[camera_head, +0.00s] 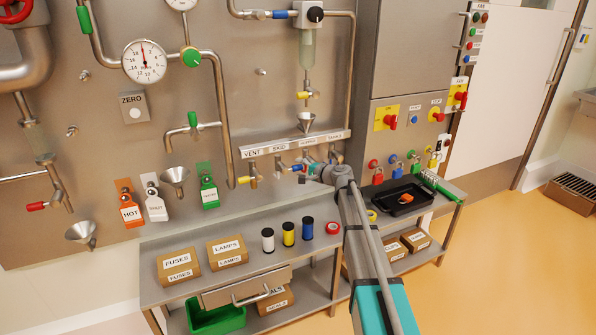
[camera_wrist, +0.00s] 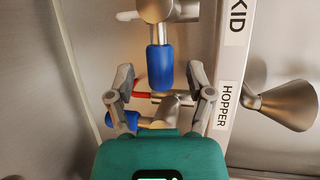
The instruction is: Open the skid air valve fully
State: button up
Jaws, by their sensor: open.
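The label rail (camera_head: 295,145) has several small valves below it. The skid air valve's blue handle (camera_head: 297,168) shows just left of my gripper (camera_head: 316,178) in the head view. In the wrist view that blue handle (camera_wrist: 160,68) hangs from a metal valve body (camera_wrist: 156,8) beside the label ending in "KID". It lies roughly along the rail. My gripper (camera_wrist: 160,76) is open, with one finger on each side of the handle's end. Gaps show on both sides, so it does not look gripped. My wrist housing covers the lower part of the wrist view.
Close by, a red handle (camera_wrist: 142,91) and another blue handle (camera_wrist: 122,120) lie near my fingers. A metal funnel (camera_wrist: 285,104) sticks out at the right. Below is a bench (camera_head: 215,285) with boxes, tape rolls and a black tray (camera_head: 402,199).

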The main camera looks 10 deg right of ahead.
jog(key=shift+x, duration=0.75)
grip_shut()
